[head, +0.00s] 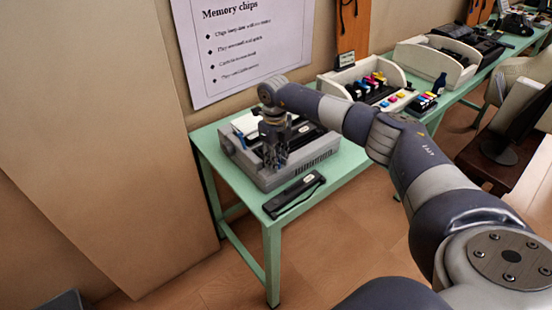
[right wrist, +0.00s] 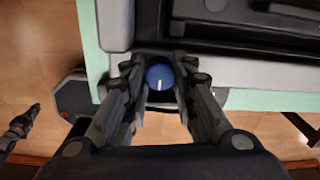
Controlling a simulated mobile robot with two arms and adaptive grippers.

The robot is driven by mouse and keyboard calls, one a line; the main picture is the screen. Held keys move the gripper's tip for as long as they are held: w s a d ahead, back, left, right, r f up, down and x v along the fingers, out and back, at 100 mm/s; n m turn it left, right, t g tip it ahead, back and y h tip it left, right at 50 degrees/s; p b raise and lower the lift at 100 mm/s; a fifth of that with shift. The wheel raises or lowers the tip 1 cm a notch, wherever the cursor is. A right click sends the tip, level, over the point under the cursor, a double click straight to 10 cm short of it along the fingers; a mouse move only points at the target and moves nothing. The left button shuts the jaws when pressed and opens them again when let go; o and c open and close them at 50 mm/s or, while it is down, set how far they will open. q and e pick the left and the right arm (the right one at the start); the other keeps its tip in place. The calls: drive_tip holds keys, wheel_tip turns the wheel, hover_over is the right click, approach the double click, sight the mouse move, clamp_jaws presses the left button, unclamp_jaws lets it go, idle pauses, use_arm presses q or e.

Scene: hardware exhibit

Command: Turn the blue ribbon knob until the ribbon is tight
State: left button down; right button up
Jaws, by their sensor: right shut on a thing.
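The blue ribbon knob (right wrist: 160,77) is round with a pale mark on top that points up and down in the right wrist view. My right gripper (right wrist: 161,88) is shut on it, one finger on each side. In the head view my right gripper (head: 274,160) points down at the grey printer (head: 300,172), hiding the knob. In the right wrist view the printer's grey body (right wrist: 235,72) lies just beyond the knob. The ribbon itself cannot be made out. A dark jointed part, seemingly my left gripper (right wrist: 27,118), shows over the floor at the left; its fingers are unclear.
A black cartridge-like bar (head: 295,196) lies on the green table (head: 257,203) in front of the printer. A white tray (head: 392,85) with coloured ink cartridges stands to the right. A poster (head: 240,45) hangs behind. A dark chair (head: 500,150) stands at the right.

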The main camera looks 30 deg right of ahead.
idle(0.3)
drive_tip(key=o, duration=0.8)
wheel_tip(320, 180, up, 12)
drive_tip(key=shift+a, duration=0.1)
idle(0.4)
